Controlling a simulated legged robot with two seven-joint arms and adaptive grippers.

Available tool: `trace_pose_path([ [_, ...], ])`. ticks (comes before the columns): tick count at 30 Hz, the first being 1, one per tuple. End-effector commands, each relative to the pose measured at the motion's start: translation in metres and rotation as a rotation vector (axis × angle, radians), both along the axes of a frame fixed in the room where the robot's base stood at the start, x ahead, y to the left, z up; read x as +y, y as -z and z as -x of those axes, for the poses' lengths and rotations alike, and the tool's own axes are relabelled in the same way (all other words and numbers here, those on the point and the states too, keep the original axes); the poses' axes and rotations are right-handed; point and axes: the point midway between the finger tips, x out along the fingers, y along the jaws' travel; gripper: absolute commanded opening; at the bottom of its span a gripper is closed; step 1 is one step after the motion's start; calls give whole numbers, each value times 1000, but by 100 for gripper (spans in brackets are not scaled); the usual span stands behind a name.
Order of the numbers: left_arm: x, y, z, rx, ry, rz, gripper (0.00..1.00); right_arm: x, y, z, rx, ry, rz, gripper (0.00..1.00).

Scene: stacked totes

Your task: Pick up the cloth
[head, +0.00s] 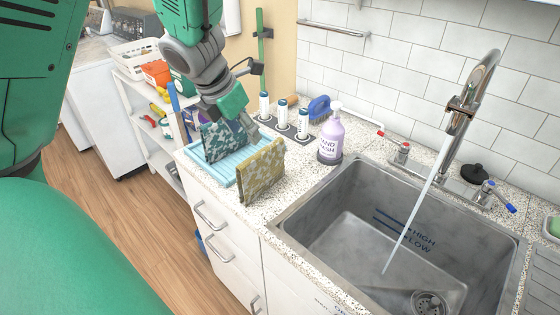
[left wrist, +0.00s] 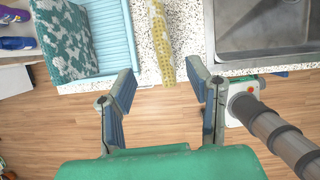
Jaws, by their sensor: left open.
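A yellow-green patterned cloth (head: 262,172) stands upright at the front edge of the speckled counter. In the left wrist view this cloth (left wrist: 160,42) is a narrow strip ahead of the gap between my fingers. A teal and white patterned cloth (head: 222,142) is on the light-blue ribbed rack (head: 212,171); it also shows in the left wrist view (left wrist: 62,42). My left gripper (head: 236,110) is above and behind the cloths in the head view; its fingers are hard to make out there. In the left wrist view my left gripper (left wrist: 163,88) is open and empty. My right gripper is not in view.
Right of the cloths is a steel sink (head: 340,245) with water running from the tap (head: 468,105). Behind them stand a purple hand-wash bottle (head: 331,138), several white bottles in a holder and a blue brush (head: 319,107). A shelf cart (head: 150,120) is at left.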

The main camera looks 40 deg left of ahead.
Motion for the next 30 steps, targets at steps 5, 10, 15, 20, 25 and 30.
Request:
trace_pose_path([
  [5, -4, 40, -15, 6, -2, 2, 45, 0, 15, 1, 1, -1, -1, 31],
  [10, -8, 60, -25, 5, -3, -2, 45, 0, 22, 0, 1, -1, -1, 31],
  [15, -12, 67, -29, 3, -2, -5, 45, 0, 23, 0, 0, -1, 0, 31],
  [20, -11, 89, -39, 6, -3, -2, 45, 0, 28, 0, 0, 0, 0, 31],
  [25, -9, 110, -47, 5, -3, 0, 45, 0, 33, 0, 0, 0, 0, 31],
  [30, -9, 112, -49, 3, -4, 1, 45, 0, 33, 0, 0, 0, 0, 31],
])
